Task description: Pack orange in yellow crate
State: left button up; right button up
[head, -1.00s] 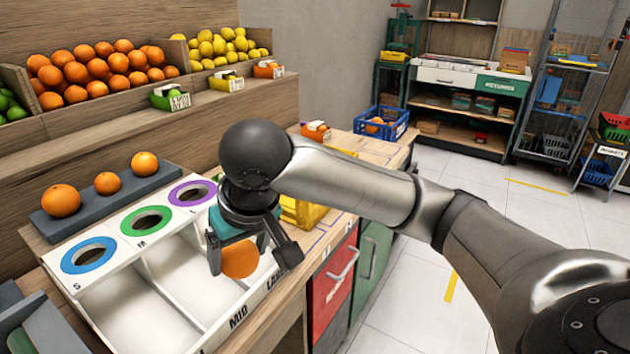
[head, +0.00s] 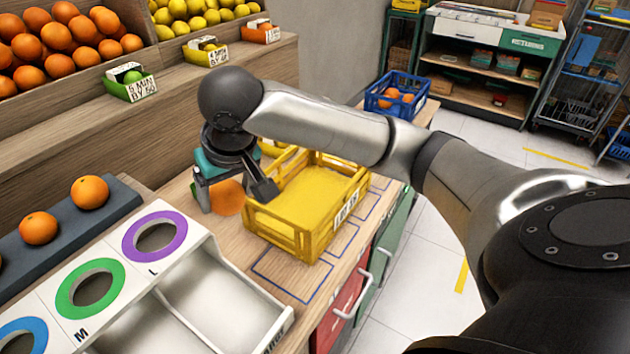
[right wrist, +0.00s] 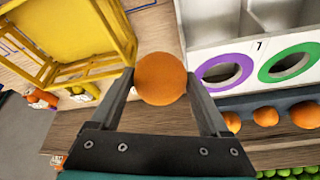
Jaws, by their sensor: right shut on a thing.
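My right gripper (head: 232,195) is shut on an orange (head: 228,198), which sits between its two fingers. The same orange shows between the fingers in the right wrist view (right wrist: 161,79). In the head view they are just left of the yellow crate (head: 312,245), over the wooden counter. In the right wrist view the yellow crate (right wrist: 90,70) lies at the upper left, apart from the orange. The visible inside of the crate looks empty. My left gripper is not in view.
A white sorting tray with a purple ring (head: 155,237) and a green ring (head: 90,289) is at the lower left. A blue crate (head: 397,95) with oranges stands at the counter's far end. Blue outlines mark bare counter.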

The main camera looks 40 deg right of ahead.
pick_arm(q)
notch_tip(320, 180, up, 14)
jog(key=p, duration=1.3)
pick_arm(e)
jog(key=w+d+m+h, duration=0.1)
jog(key=w+d+m, duration=0.1)
jog(key=d, duration=0.9)
jog(key=w+d+m+h, duration=0.1)
jog(key=w+d+m, duration=0.15)
jog(key=d, duration=0.85)
pick_arm(q)
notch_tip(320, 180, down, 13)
jog(key=b, duration=1.2)
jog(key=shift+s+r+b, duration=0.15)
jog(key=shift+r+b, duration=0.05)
jog(key=shift+b, duration=0.1)
pick_arm(e)
notch_tip(320, 180, down, 11)
jog(key=shift+d+r+n, duration=0.2)
jog(key=shift+d+n, duration=0.05)
jog(key=shift+n, duration=0.1)
jog(key=shift+w, duration=0.1)
jog(key=b, duration=0.2)
send_over(312, 207)
jog(key=shift+f, duration=3.35)
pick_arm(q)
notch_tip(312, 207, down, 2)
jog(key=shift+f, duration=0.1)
